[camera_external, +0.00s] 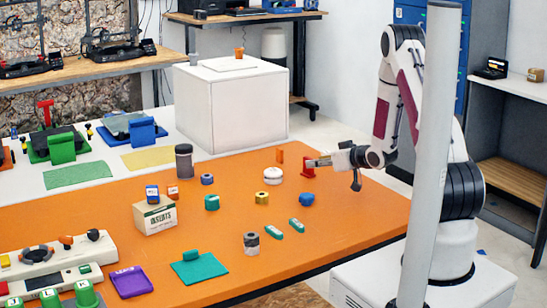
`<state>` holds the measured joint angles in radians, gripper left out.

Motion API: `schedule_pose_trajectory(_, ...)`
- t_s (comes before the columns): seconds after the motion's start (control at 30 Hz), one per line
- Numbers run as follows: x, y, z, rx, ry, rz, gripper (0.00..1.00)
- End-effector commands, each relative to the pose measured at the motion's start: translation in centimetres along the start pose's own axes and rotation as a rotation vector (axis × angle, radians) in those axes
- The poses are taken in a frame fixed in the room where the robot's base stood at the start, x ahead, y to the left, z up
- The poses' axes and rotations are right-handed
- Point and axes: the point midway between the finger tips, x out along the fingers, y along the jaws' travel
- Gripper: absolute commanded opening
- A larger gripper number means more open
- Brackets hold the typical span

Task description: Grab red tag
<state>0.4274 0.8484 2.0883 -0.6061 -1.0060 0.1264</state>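The red tag (308,172) appears as a small red upright piece on the orange table (345,213), toward its far right part. My gripper (315,162) reaches in from the right, roughly level, with its fingertips at the upper part of the red tag. The fingers overlap the tag in this view and hide some of its top. They are too small here to tell whether they touch it, or whether they are open or closed around it.
An orange tag (280,155) stands just left of the red one. A white round item (272,175), a gold nut-like piece (262,198) and a blue piece (306,199) lie nearby. A large white box (230,105) stands behind. The table's right front is clear.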

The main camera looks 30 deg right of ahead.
Motion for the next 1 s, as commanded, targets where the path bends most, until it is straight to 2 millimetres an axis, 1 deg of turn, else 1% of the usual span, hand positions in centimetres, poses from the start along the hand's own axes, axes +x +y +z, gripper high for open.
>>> schedule_pose_trajectory(0.27, 0.3, 0.0, 0.0, -0.001, 0.0, 0.0, 0.31)
schedule_pose_trajectory(0.37, 0.9, -0.1, 0.1, -0.001, 0.0, -0.001, 0.31)
schedule_pose_trajectory(0.7, 4.1, -0.1, 0.3, -0.001, -0.001, 0.0, 0.31)
schedule_pose_trajectory(0.83, 4.9, -0.1, 0.2, -0.001, 0.0, 0.0, 0.31)
schedule_pose_trajectory(1.0, 5.2, -0.1, 0.2, 0.0, -0.001, 0.0, 0.31)
